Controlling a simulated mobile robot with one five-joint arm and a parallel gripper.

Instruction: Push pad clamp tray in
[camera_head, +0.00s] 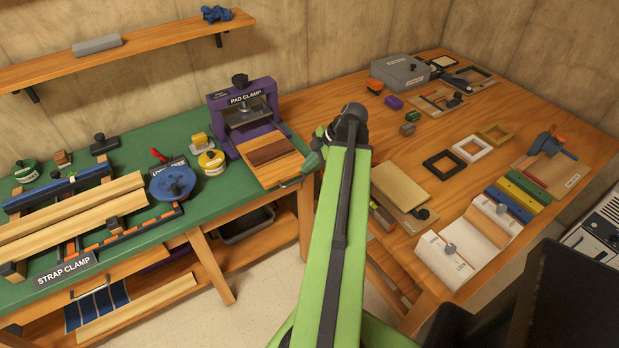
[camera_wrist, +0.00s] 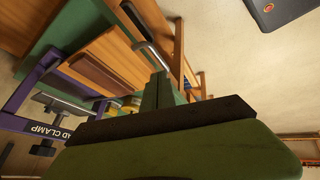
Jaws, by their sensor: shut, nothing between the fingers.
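The purple pad clamp (camera_head: 220,115) stands on the green bench top at the back. Its wooden tray (camera_head: 279,177) sticks out toward the front edge of the bench, with a brown block (camera_head: 268,153) on it. A grey bar handle (camera_wrist: 146,36) runs along the tray's front. My gripper (camera_head: 311,162) is shut and empty, just right of the tray's front end. The wrist view shows its closed fingers (camera_wrist: 159,88) close to the tray's handle end; I cannot tell whether they touch. The clamp frame (camera_wrist: 22,104) is at the left there.
The strap clamp (camera_head: 65,266) and a blue round clamp (camera_head: 172,183) lie left on the green bench. A wooden table (camera_head: 400,236) with frames, blocks and a board stands right, behind my arm. A black bin (camera_head: 246,226) sits on the shelf below.

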